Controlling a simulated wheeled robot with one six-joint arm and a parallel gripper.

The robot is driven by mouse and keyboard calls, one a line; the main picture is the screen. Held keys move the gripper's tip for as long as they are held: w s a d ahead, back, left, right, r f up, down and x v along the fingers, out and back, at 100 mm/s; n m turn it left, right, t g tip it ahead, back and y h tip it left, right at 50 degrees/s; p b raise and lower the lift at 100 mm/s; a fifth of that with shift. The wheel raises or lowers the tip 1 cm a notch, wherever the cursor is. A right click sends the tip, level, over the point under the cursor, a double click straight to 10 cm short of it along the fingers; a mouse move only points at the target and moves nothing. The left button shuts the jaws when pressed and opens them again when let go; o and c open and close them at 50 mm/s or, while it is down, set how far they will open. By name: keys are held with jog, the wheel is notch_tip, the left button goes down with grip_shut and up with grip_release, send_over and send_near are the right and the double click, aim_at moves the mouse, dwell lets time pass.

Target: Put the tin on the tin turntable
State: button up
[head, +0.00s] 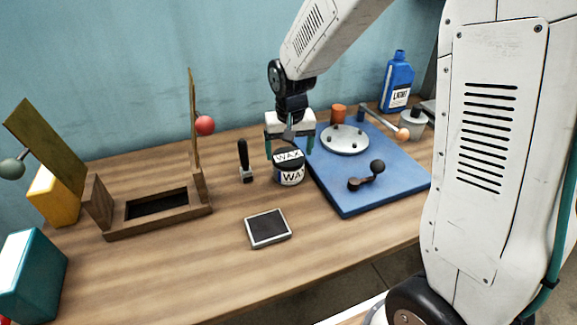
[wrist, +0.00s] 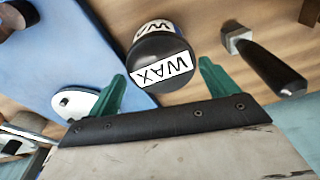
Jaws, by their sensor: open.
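The tin (head: 289,174), dark-lidded with WAX labels on its top and side, stands upright on the wooden table, just left of the blue board (head: 395,182). It also shows in the wrist view (wrist: 158,48). What looks like the tin turntable (head: 345,146), a pale round plate with several dark studs, is on the blue board; part of a pale disc (wrist: 72,103) shows in the wrist view. My gripper (head: 289,148) is open above the tin. In the wrist view its green fingers (wrist: 161,76) are apart, with the tin between and just beyond them.
A black-handled tool (head: 244,162) stands close left of the tin. A flat dark pad (head: 268,228) lies in front. The board holds a black-knobbed crank (head: 369,176) and an orange cup (head: 338,113). A wooden frame (head: 160,221) stands left, a blue bottle (head: 397,80) behind.

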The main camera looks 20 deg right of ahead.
aim_at(288, 156)
jog(key=f, duration=0.5)
jog(key=shift+w+f, duration=0.3)
jog(key=shift+w, duration=0.05)
jog(key=c, duration=0.9)
jog(key=shift+r, duration=0.1)
jog(key=shift+c, duration=0.8)
jog(key=shift+r, duration=0.1)
